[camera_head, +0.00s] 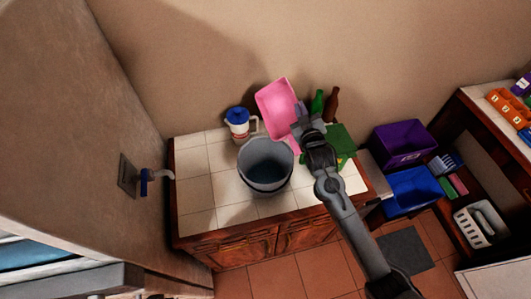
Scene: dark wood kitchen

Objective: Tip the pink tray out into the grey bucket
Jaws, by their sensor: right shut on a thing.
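The pink tray (278,105) is tilted up above the back of the white tiled counter, its open side turned towards my camera. Its inside looks empty from here. My right gripper (298,122) is shut on the tray at its right side; the fingertips are partly hidden by the wrist. The grey bucket (266,164) stands upright on the counter, in front of and below the tray. Its inside is shaded and I cannot tell what lies in it. My left gripper does not show.
A white jug with a blue lid (238,122) stands left of the tray. Green (317,103) and brown (332,104) bottles and a green item (341,140) are at the right. Purple (404,143) and blue (411,190) bins stand further right. The counter's left side is free.

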